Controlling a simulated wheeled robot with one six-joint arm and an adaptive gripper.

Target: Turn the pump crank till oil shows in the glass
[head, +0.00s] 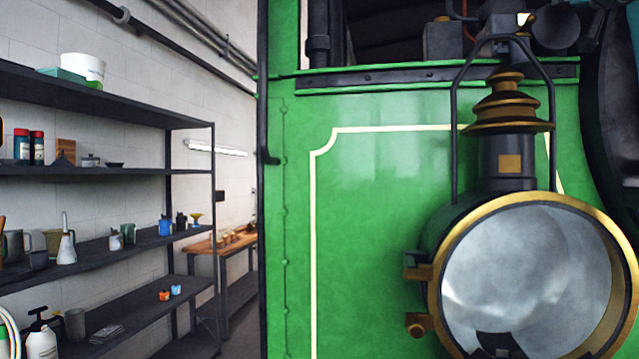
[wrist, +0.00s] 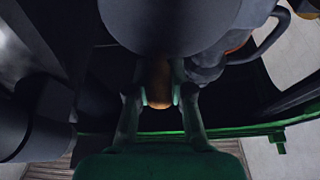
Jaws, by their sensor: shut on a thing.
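In the wrist view my gripper (wrist: 160,92) is shut on a rounded brown handle (wrist: 158,84), which appears to be the pump crank's grip. One green-tipped finger presses on each side of it. A large dark round body hides the upper end of the handle, so I cannot see the crank arm. I cannot make out the oil glass or any oil in either view. My gripper does not show in the head view. The green tram body (head: 385,210) fills the middle and right of the head view.
A large brass-rimmed lamp (head: 437,282) juts out at the right front of the tram. Dark shelves (head: 95,172) with cans and bottles line the left wall. A wooden workbench (head: 205,246) stands behind. In the wrist view, dark pipes (wrist: 262,38) crowd the handle's right side.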

